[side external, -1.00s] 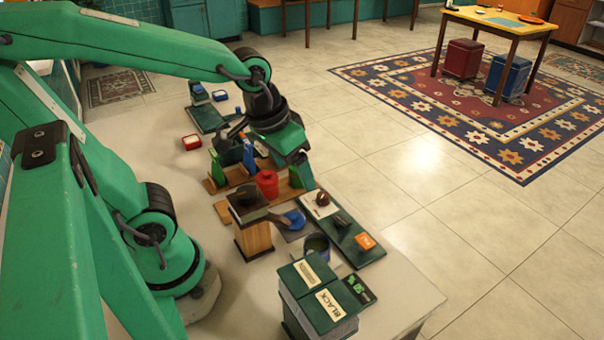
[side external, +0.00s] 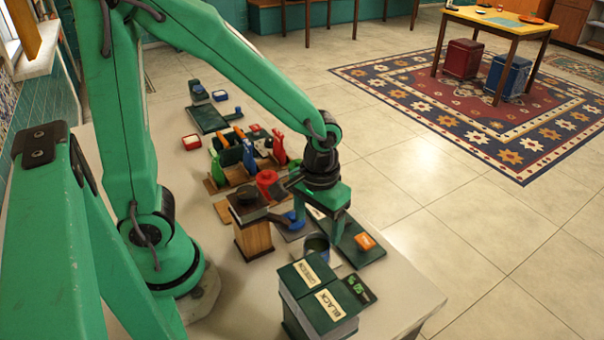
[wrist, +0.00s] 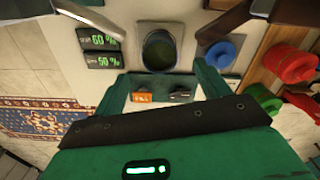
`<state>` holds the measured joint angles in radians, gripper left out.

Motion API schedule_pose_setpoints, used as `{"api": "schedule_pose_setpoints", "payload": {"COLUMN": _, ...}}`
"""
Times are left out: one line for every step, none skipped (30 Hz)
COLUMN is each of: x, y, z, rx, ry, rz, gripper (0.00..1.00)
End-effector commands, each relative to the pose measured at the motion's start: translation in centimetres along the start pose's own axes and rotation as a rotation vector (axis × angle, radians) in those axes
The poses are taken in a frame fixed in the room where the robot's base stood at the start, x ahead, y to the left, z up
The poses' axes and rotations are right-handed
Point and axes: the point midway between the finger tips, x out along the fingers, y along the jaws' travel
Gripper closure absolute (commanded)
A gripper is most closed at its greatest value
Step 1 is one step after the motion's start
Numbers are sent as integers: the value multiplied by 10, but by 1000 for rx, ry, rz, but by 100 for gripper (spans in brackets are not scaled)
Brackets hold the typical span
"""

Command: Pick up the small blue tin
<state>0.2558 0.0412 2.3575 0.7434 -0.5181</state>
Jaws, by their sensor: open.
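A dark cup (side external: 317,246) stands close to my gripper. The orange block (side external: 365,241) lies on the green tray. A dark-topped wooden box (side external: 253,238), a red tin (side external: 266,184) and green boxes (side external: 323,290) stand nearby. The table's right edge is close.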

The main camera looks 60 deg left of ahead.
Motion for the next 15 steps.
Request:
{"api": "schedule_pose_setpoints", "payload": {"x": 0, "y": 0, "z": 0, "rx": 0, "ry": 0, "rz": 0, "gripper": 25}}
{"api": "schedule_pose_setpoints", "payload": {"x": 1, "y": 0, "z": 0, "rx": 0, "ry": 0, "rz": 0, "gripper": 25}}
{"api": "schedule_pose_setpoints", "payload": {"x": 2, "y": 0, "z": 0, "rx": 0, "ry": -1, "rz": 0, "gripper": 25}}
{"api": "schedule_pose_setpoints", "payload": {"x": 3, "y": 0, "z": 0, "rx": 0, "ry": -1, "rz": -1, "gripper": 25}}
{"api": "schedule_pose_setpoints", "payload": {"x": 5, "y": 0, "z": 0, "rx": 0, "ry": -2, "rz": -1, "gripper": 25}}
{"api": "schedule_pose_setpoints", "payload": {"x": 8, "y": 0, "z": 0, "rx": 0, "ry": -2, "rz": -1, "gripper": 25}}
{"api": "schedule_pose_setpoints", "payload": {"x": 10, "y": 0, "z": 0, "rx": 0, "ry": -2, "rz": -1, "gripper": 25}}
{"api": "schedule_pose_setpoints", "payload": {"x": 13, "y": 0, "z": 0, "rx": 0, "ry": -3, "rz": -2, "gripper": 25}}
{"api": "schedule_pose_setpoints", "payload": {"x": 16, "y": 0, "z": 0, "rx": 1, "ry": -3, "rz": -2, "gripper": 25}}
{"api": "schedule_pose_setpoints", "payload": {"x": 18, "y": 0, "z": 0, "rx": 0, "ry": -2, "rz": -1, "gripper": 25}}
{"api": "schedule_pose_setpoints", "payload": {"x": 20, "y": 0, "z": 0, "rx": 1, "ry": -3, "rz": -1, "gripper": 25}}
{"api": "schedule_pose_setpoints", "payload": {"x": 22, "y": 0, "z": 0, "rx": 1, "ry": -3, "rz": -2, "gripper": 25}}
{"api": "schedule_pose_setpoints", "payload": {"x": 24, "y": 0, "z": 0, "rx": 1, "ry": -2, "rz": -1, "gripper": 25}}
{"api": "schedule_pose_setpoints", "payload": {"x": 25, "y": 0, "z": 0, "rx": 1, "ry": -1, "rz": -1, "gripper": 25}}
{"api": "schedule_pose_setpoints", "payload": {"x": 26, "y": 0, "z": 0, "rx": 1, "ry": 0, "rz": 0, "gripper": 25}}
